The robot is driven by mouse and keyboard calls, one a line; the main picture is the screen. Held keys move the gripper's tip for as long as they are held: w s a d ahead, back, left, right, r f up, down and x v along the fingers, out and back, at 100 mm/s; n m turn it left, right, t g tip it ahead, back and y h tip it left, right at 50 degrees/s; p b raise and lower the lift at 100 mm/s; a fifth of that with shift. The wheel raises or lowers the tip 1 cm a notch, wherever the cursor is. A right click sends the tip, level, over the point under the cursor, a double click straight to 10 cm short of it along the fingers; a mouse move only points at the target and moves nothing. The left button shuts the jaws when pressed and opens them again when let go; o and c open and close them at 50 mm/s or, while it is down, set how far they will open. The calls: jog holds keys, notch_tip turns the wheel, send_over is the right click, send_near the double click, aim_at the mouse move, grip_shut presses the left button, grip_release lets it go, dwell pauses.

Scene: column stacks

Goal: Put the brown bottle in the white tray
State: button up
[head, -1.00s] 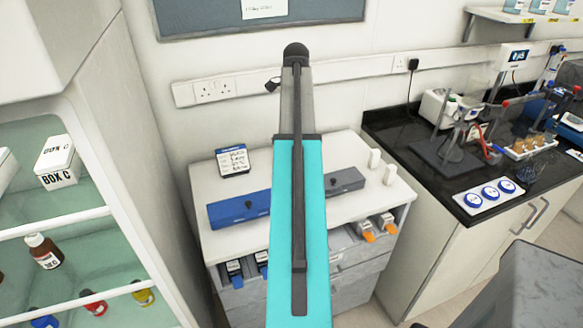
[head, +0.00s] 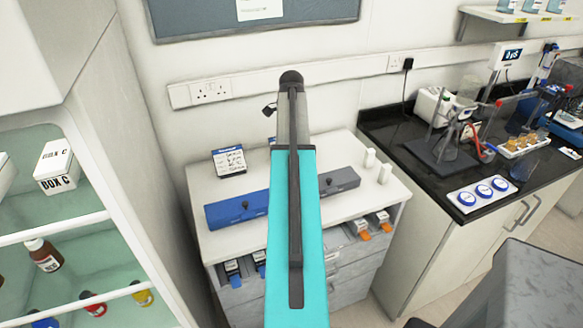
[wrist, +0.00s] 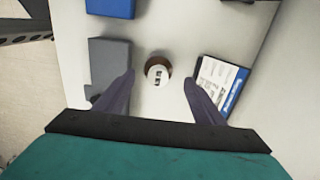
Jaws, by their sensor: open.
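In the wrist view a small round object with a white top and brown edge (wrist: 157,72) stands on a white surface; it looks like a brown bottle seen from above. My gripper (wrist: 158,80) is open, its fingers on either side of it and apart from it. In the head view my arm hides this spot. Another brown bottle (head: 43,254) with a white label stands on a shelf at the left. A flat white tray-like piece (head: 482,192) with blue round items lies on the dark bench at right; I cannot tell if it is the tray.
A grey box (wrist: 108,65) is left of the fingers and a printed card (wrist: 220,80) right. A blue box (head: 238,208) also stands on the white cabinet (head: 215,190). The dark bench (head: 400,160) carries lab apparatus. A white BOX C (head: 56,168) sits on the shelf.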

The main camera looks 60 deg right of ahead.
jog(key=shift+f, duration=0.65)
jog(key=shift+s+a+f+p, duration=0.1)
jog(key=shift+a+f+p, duration=0.05)
jog(key=shift+f+p, duration=0.4)
jog(key=shift+s+a+f+p, duration=0.1)
jog(key=shift+f+p, duration=0.3)
jog(key=shift+f, duration=0.25)
jog(key=shift+f+p, duration=0.35)
jog(key=shift+f, duration=1)
jog(key=c, duration=1.4)
jog(key=shift+o, duration=0.2)
jog(key=shift+w+r, duration=0.1)
jog(key=shift+r, duration=0.1)
jog(key=shift+r+b, duration=1.5)
jog(key=shift+r, duration=3.3)
